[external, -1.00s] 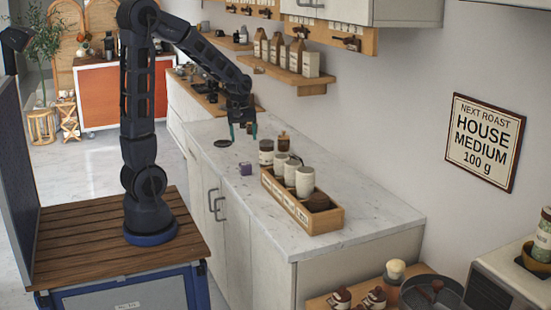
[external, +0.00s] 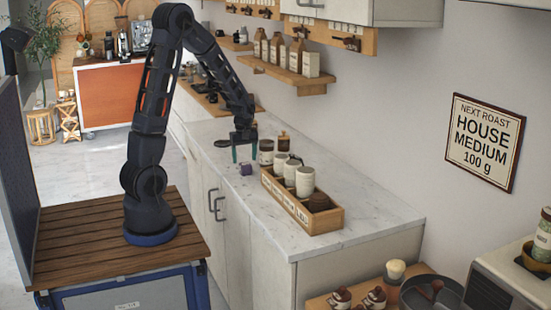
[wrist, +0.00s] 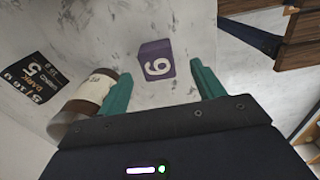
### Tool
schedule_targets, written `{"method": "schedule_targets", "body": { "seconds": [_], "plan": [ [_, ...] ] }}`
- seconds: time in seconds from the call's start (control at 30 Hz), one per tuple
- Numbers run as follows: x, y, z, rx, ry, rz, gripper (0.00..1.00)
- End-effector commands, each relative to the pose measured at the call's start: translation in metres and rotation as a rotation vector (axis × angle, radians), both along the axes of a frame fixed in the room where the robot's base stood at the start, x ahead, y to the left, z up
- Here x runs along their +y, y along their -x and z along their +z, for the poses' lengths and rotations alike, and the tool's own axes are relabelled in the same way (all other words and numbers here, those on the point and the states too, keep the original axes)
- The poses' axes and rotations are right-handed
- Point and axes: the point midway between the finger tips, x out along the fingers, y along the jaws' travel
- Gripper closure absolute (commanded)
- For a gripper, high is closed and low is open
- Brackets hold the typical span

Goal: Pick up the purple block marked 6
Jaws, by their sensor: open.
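The purple block (external: 246,169) sits on the pale marble counter in the external view, left of the wooden box of jars. In the wrist view the purple block (wrist: 156,61) shows a white 6 on its face. It lies beyond and between the fingertips, with nothing touching it. My gripper (external: 244,157) is open and empty, pointing down just above and behind the block. Its two green fingers also show in the wrist view (wrist: 160,80).
A jar (external: 266,151) stands close to the right finger; it also shows in the wrist view (wrist: 98,88). A wooden box (external: 330,222) with several canisters stands to the right. A dark round item (external: 222,143) lies to the left. The counter's front right part is clear.

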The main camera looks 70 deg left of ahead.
Motion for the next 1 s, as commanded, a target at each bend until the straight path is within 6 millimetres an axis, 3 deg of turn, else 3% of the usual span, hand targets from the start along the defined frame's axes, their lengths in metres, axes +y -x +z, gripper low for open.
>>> {"method": "schedule_targets", "body": {
  "seconds": [0.4, 0.73, 0.77, 1.0],
  "plan": [
    [0.0, -0.003, -0.045, 0.002, 0.001, 0.0, 0.33],
    [-0.001, -0.003, -0.051, 0.0, 0.0, -0.001, 0.33],
    [-0.001, -0.003, -0.051, 0.0, 0.0, -0.001, 0.35],
    [-0.001, -0.003, -0.051, 0.0, 0.0, -0.001, 0.81]
  ]
}}
